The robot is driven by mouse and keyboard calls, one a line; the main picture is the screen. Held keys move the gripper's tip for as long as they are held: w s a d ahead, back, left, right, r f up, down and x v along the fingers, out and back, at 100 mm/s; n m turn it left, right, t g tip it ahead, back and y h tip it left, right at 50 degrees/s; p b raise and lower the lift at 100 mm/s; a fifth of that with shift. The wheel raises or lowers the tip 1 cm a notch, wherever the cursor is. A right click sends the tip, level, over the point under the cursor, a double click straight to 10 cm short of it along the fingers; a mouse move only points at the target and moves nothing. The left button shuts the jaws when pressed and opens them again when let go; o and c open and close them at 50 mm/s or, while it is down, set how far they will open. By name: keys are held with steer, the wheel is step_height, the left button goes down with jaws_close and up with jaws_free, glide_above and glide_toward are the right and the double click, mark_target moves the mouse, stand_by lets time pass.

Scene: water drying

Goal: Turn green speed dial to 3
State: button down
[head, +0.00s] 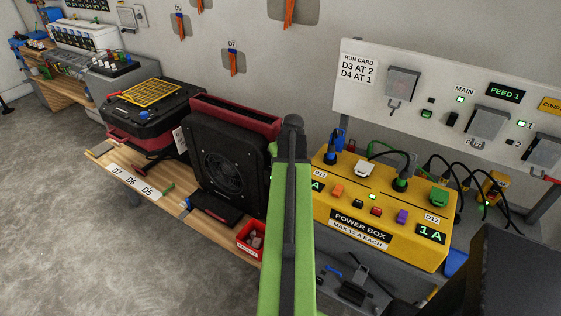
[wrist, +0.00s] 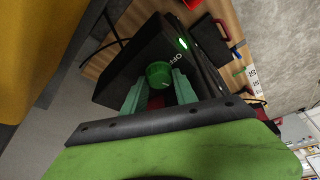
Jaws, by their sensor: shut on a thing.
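The green speed dial (wrist: 158,73) is a round knob on a black housing (wrist: 135,60) in the wrist view. A white marking that looks like "OFF" and a lit green lamp (wrist: 183,43) are beside it. My gripper (wrist: 159,84) has its two pale green fingers on either side of the dial and is shut on it. The dial's setting is too small to read. In the head view a black fan unit with a red top (head: 225,155) stands on the bench. My green arm reaches up along its right side; the gripper and dial are hidden there.
A yellow power box (head: 385,205) with cords stands right of my arm. A black machine with a yellow grille (head: 152,95) is left of the fan. A red bin (head: 250,238) sits at the wooden bench's front. Grey floor (head: 60,220) is clear at left.

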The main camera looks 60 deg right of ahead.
steer(key=m+g+h, duration=0.1)
steer(key=m, duration=0.3)
steer(key=shift+w+a+m, duration=0.1)
steer(key=shift+m, duration=0.3)
steer(key=shift+g+h, duration=0.3)
steer(key=c, duration=1)
jaws_free()
steer(key=shift+o, duration=0.2)
steer(key=p+v, duration=1.6)
steer(key=v, duration=0.1)
steer(key=shift+r, duration=0.25)
steer(key=shift+c, duration=0.2)
